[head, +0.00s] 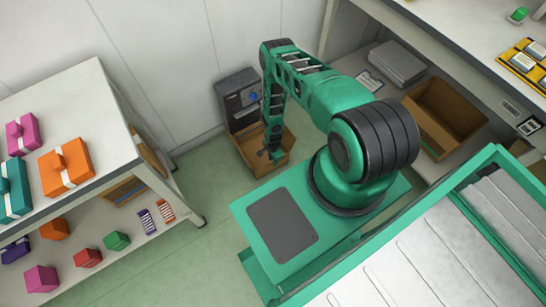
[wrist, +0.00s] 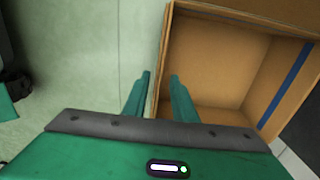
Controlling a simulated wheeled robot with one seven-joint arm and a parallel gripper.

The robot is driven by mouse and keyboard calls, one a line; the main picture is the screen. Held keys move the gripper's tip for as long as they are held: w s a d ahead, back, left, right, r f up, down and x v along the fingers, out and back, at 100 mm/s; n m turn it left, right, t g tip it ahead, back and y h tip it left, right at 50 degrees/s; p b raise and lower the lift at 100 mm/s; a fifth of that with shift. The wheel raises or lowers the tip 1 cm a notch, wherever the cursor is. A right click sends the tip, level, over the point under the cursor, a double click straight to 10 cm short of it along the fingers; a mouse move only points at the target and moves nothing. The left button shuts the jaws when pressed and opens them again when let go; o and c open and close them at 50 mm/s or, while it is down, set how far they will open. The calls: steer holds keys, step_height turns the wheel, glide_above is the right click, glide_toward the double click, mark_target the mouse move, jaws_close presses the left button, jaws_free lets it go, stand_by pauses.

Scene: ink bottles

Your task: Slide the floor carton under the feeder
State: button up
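The floor carton (head: 248,148) is an open brown cardboard box on the green floor, just in front of the feeder. The feeder (head: 238,92) is a dark grey machine with a blue round part, standing against the wall. My gripper (head: 270,154) is low at the carton. In the wrist view my gripper (wrist: 160,78) is open, with one finger on each side of the near carton wall. The right finger is over the inside of the carton (wrist: 215,60), the left one over the floor outside. A gap shows between the fingertips. The carton looks empty where I see it.
A white shelf unit (head: 95,90) with gift boxes stands at the left. At the right, a workbench has another open carton (head: 440,112) and a grey case (head: 397,63) on its lower shelf. Green floor (head: 205,165) is clear between the left shelf and my base.

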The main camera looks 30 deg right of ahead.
steer(key=shift+f, duration=1.8)
jaws_close()
